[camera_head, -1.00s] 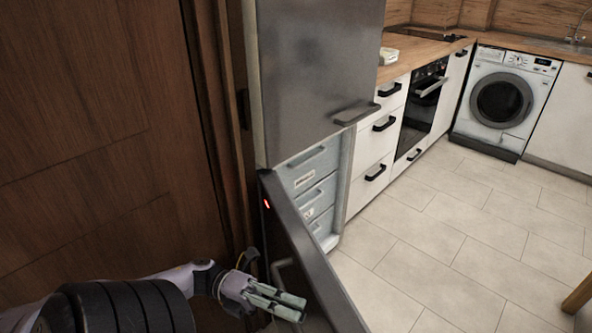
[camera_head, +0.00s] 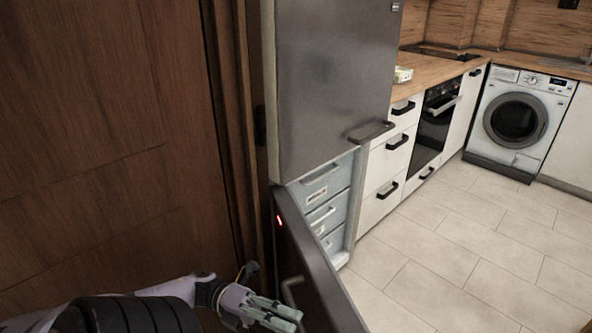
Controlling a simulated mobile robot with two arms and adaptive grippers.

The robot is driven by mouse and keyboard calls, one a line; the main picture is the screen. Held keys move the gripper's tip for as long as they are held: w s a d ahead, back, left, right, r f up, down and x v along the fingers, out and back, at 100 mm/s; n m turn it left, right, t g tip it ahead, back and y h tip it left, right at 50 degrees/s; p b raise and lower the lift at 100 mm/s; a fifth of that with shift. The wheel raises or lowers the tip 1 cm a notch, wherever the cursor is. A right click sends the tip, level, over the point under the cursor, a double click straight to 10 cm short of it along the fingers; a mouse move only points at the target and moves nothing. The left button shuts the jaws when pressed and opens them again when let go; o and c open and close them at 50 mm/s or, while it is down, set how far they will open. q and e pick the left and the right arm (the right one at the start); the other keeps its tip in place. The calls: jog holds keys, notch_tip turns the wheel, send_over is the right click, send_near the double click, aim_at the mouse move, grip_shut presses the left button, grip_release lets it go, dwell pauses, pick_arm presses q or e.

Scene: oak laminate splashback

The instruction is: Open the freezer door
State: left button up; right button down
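The freezer door (camera_head: 312,262) is the lower grey door of the tall fridge-freezer. It stands swung open, and pale drawers (camera_head: 325,207) show in the freezer compartment behind it. The door's handle (camera_head: 291,291) is on its face, partly hidden by my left gripper. My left gripper (camera_head: 283,318) is at the bottom, beside the door and close to the handle. Its fingers lie close together, and I cannot tell whether they touch the handle. The upper fridge door (camera_head: 325,85) is shut, with a handle at its lower right. My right gripper is not in view.
A brown wooden door or panel (camera_head: 100,140) fills the left side. White drawers (camera_head: 390,160), an oven (camera_head: 436,120) and a washing machine (camera_head: 519,122) line the right. The tiled floor (camera_head: 450,250) in front of them is clear.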

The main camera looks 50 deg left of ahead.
pick_arm(q)
jog(key=v, duration=0.5)
jog(key=shift+a, duration=0.2)
jog(key=shift+s, duration=0.1)
